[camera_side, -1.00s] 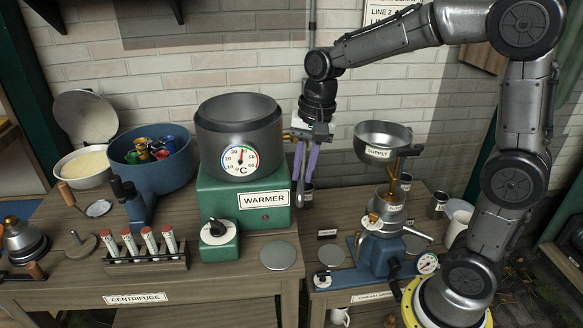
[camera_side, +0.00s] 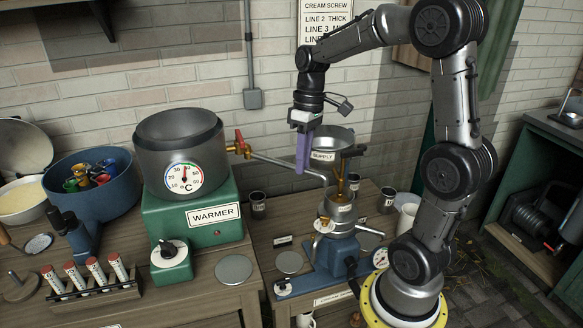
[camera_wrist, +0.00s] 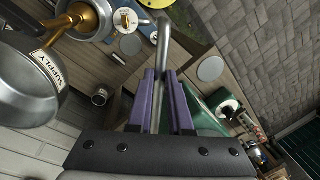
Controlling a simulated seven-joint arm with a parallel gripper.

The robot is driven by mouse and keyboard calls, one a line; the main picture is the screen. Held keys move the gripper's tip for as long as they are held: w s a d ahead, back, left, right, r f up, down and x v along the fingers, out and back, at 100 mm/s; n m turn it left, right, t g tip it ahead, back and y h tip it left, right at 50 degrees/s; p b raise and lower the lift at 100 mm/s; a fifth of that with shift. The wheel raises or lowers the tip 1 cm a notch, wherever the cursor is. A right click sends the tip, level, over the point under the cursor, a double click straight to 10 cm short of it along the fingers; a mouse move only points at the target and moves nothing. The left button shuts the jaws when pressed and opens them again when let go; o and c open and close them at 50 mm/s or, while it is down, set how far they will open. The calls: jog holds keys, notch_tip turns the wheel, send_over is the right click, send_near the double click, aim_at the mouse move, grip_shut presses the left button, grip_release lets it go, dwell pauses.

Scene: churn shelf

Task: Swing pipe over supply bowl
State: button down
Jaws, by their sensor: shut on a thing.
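The grey metal pipe (camera_side: 272,160) runs from the tap (camera_side: 240,146) on the warmer's right side toward the right, with a bent outer end. My gripper (camera_side: 302,168) points down with its purple fingers shut on the pipe. In the wrist view, the pipe (camera_wrist: 163,45) passes between the fingertips (camera_wrist: 161,74). The supply bowl (camera_side: 345,141) is a grey metal bowl labelled SUPPLY, just right of my gripper. In the wrist view, the supply bowl (camera_wrist: 32,98) lies left of the pipe, with a visible gap. The pipe's end appears beside the bowl, not above it.
The green warmer (camera_side: 195,235) carries a large grey pot (camera_side: 181,135) with a dial. The separator (camera_side: 335,250) stands below the bowl. Small dark cups (camera_side: 258,202) stand nearby. A blue tub (camera_side: 92,200) and tube rack (camera_side: 95,288) are at left.

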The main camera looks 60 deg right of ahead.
jog(key=w+d+n+g+h, duration=0.1)
jog(key=w+d+n, duration=0.8)
jog(key=d+n, duration=0.4)
jog(key=shift+d+n, duration=0.3)
jog(key=shift+d, duration=0.2)
jog(key=shift+w+r, duration=0.1)
jog(key=shift+w, duration=0.05)
jog(key=c, duration=1.1)
grip_release()
jog(key=shift+o, duration=1.3)
jog(key=shift+g, duration=0.3)
